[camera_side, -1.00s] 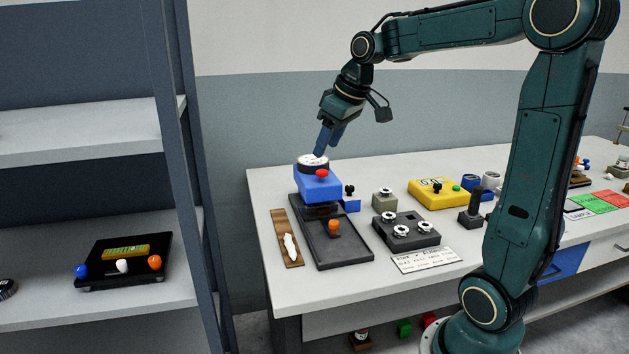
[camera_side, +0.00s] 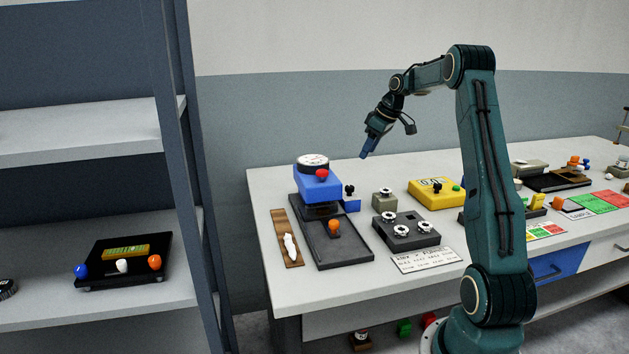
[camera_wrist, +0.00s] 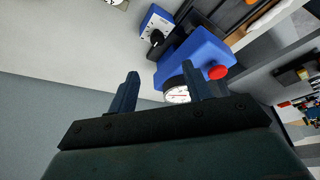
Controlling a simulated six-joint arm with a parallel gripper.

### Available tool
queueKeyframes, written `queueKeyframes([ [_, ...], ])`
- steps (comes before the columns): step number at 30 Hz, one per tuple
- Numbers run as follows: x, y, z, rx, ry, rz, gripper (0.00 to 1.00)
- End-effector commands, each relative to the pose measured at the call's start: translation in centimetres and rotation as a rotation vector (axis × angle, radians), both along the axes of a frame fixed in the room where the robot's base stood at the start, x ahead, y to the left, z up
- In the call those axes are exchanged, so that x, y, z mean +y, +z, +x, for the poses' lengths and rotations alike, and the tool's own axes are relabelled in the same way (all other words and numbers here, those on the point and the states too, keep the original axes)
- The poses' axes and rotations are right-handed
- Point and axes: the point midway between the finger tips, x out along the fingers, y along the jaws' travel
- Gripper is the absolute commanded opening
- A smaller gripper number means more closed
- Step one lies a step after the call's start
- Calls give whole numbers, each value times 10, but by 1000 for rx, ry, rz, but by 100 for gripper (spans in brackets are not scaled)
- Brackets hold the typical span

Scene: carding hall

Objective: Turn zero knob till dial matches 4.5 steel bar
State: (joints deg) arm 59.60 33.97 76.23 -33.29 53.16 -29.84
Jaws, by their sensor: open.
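A blue gauge (camera_side: 318,188) stands on a black base plate at the left of the bench. A round white dial (camera_side: 313,159) tops it, and a red knob (camera_side: 321,174) is on its front. A small blue box (camera_side: 351,206) with a black knob (camera_side: 350,190) sits at its right; the box also shows in the wrist view (camera_wrist: 154,22). I cannot tell which knob is the zero knob. My gripper (camera_side: 365,154) is open and empty, up and right of the gauge. In the wrist view the dial (camera_wrist: 177,95) shows partly behind a finger, its reading too small. I cannot make out a 4.5 steel bar.
An orange knob (camera_side: 334,226) is on the base plate. A dark block (camera_side: 405,235) with several white-topped knobs, a grey box (camera_side: 383,204), a yellow display box (camera_side: 435,195) and a printed card (camera_side: 425,260) lie right of it. A shelf rack (camera_side: 190,150) stands left.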

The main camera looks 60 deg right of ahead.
Motion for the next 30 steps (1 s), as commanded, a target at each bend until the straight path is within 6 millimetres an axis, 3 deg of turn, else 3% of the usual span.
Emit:
queueKeyframes([
  [14, -5, -11, 1, -1, 1, 2, 50],
  [30, -4, -76, 28, 1, 2, 3, 50],
])
